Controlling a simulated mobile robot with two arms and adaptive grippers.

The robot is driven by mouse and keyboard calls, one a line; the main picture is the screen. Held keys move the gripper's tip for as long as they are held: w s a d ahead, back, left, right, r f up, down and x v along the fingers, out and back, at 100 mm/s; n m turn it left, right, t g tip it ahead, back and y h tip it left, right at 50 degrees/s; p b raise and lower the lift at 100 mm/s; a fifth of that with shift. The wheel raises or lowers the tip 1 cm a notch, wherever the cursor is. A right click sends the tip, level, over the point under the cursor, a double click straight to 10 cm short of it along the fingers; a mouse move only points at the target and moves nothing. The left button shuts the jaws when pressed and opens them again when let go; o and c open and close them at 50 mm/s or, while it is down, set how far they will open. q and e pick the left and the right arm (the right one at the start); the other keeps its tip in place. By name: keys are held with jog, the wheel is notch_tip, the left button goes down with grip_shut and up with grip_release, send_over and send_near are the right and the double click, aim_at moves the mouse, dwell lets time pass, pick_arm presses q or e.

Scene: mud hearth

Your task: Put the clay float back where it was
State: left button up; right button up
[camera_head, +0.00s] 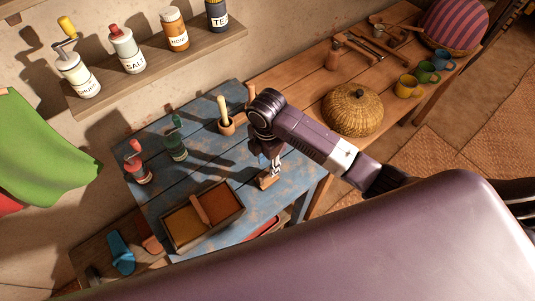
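A small wooden block (268,181), which looks like the clay float, is on or just above the blue table (215,150) near its right edge. My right gripper (275,167) points down directly over it, with the fingertips at its top. The fingers are small and partly shadowed, so I cannot tell whether they are closed on it, or whether the block touches the table. My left gripper is not in view.
A two-part wooden box (234,212) sits at the table's front. A red grinder (137,168), a green bottle (176,148) and a mortar (227,126) stand behind. A lidded basket (352,108) is on the bench to the right. Jars line the wall shelf (158,62).

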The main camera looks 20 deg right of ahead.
aim_at(267, 171)
notch_tip(267, 171, up, 8)
jog(key=b, duration=0.1)
jog(key=shift+b, duration=0.35)
